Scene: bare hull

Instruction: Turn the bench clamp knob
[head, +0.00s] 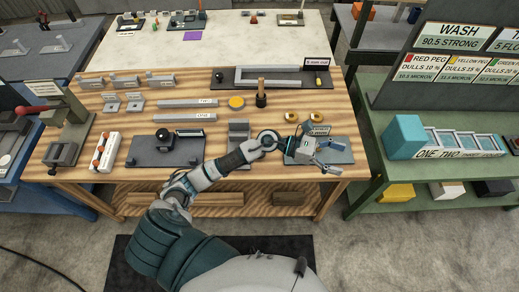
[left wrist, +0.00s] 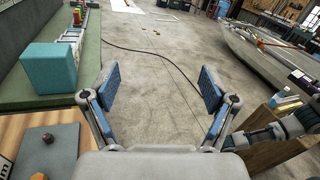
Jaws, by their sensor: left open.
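My left gripper (head: 341,158) is open and empty, above the right front edge of the wooden bench. Its two blue-padded fingers are spread wide in the left wrist view (left wrist: 160,92), with only floor between them. A grey plate (head: 345,152) lies under and behind the gripper, which hides part of it. A small dark knob (left wrist: 48,138) stands on this plate in the left wrist view, left of and apart from the fingers. Another dark plate with a round black knob (head: 163,135) lies left of centre on the bench. I cannot tell which knob is the clamp's. My right gripper is out of view.
A grey vise-like fixture (head: 62,153) stands at the bench's left edge. A grey angled block (head: 238,131) sits just behind my left forearm. A green table with a teal box (head: 403,137) stands to the right, across a floor gap.

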